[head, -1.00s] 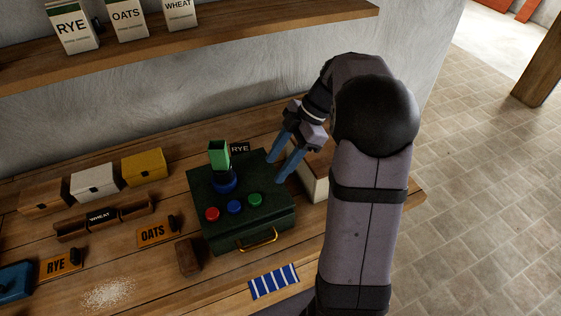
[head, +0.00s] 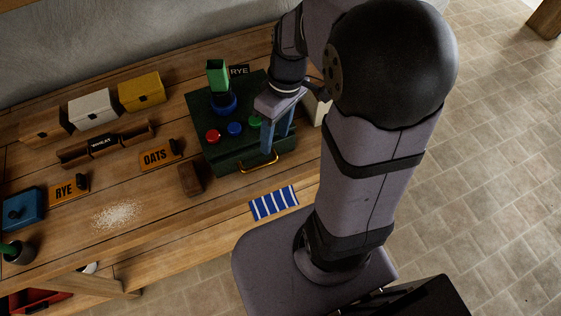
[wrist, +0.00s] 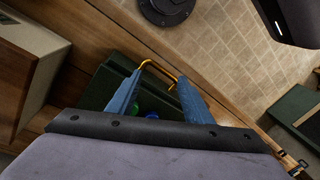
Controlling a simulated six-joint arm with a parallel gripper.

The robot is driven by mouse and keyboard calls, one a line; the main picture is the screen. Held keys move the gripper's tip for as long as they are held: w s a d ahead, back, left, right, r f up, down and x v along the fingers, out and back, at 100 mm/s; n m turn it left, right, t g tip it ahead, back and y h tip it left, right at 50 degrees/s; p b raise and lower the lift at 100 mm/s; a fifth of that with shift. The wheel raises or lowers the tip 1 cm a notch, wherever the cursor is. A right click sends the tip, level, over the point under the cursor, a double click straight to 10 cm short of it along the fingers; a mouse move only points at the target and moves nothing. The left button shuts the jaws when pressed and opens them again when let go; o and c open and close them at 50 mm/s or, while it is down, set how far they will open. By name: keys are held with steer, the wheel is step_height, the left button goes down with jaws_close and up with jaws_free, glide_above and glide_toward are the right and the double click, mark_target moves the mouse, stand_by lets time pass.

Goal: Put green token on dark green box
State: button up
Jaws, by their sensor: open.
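The dark green box (head: 222,160) stands on the bench with a brass handle on its front; it also shows in the wrist view (wrist: 105,82). The green token (head: 254,121), a round disc, rests on its top at the right end of a row with a blue and a red disc. My gripper (head: 276,147) is open and empty over the box's front right part, beside the green token, and partly covers it. In the wrist view the blue fingers (wrist: 160,78) are spread, with the brass handle beyond their tips. The green token (wrist: 134,108) shows low between them.
A green-topped piece on a blue round base (head: 223,102) stands at the box's back. A brown block (head: 190,180) and a blue striped cloth (head: 273,203) lie near its front. Small boxes and label plates (head: 160,154) lie left. A pale box (head: 314,107) stands right.

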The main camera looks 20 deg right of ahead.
steer(key=s+a+f+m+h, duration=0.1)
steer(key=s+f+m, duration=0.2)
steer(key=s+m, duration=0.3)
steer(key=shift+s+a+t+h, duration=0.2)
steer(key=shift+a+t+h, duration=0.1)
steer(key=shift+h, duration=0.1)
steer(key=shift+f, duration=0.1)
stand_by(0.9)
